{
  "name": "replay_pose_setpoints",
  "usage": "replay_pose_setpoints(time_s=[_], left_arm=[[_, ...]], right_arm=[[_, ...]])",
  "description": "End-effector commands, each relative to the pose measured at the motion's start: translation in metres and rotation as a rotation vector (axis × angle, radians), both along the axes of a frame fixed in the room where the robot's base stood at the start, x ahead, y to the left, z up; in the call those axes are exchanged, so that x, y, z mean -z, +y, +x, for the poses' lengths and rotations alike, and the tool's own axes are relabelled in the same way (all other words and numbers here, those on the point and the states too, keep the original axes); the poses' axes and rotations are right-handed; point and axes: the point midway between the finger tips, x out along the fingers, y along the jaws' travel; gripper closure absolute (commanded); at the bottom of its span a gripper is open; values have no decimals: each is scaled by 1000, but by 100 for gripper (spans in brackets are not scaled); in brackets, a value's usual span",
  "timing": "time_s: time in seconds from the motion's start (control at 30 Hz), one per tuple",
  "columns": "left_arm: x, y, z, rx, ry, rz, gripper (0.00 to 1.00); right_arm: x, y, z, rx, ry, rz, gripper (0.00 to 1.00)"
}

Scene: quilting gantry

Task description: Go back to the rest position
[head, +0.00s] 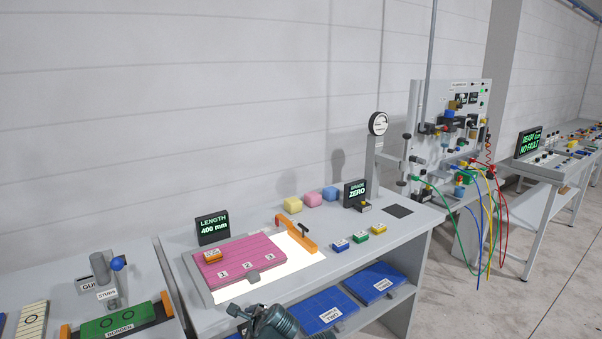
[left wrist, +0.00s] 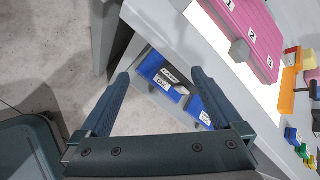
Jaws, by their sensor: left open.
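My left gripper (left wrist: 160,78) is open, its two dark blue fingers spread wide with nothing held between them. It hangs in front of the bench's front edge, with blue pads (left wrist: 165,75) on the lower shelf showing beyond and between the fingers. A dark part of my arm (head: 270,322) shows at the bottom of the head view, before the bench. My right gripper is in neither view.
The bench (head: 300,275) carries a pink numbered pad (head: 240,258), an orange clamp (head: 295,234), small coloured blocks and a dial gauge (head: 378,124). A green pad station (head: 118,322) stands at left. Grey floor (left wrist: 40,60) lies clear beside the bench.

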Motion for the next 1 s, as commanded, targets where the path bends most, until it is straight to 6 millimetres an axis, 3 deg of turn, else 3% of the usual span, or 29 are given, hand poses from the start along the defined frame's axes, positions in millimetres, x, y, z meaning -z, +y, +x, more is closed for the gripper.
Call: replay_pose_setpoints(time_s=[0.3, 0.5, 0.7, 1.0], left_arm=[[54, -49, -115, -738, 36, -583, 0], [65, -78, -170, -1119, 90, -727, 0], [67, -89, -190, -1273, 112, -758, 0], [67, -90, -190, -1284, 112, -760, 0]], right_arm=[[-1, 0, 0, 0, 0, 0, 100], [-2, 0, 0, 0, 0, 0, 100], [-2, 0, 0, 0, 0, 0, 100], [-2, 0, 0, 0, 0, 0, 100]])
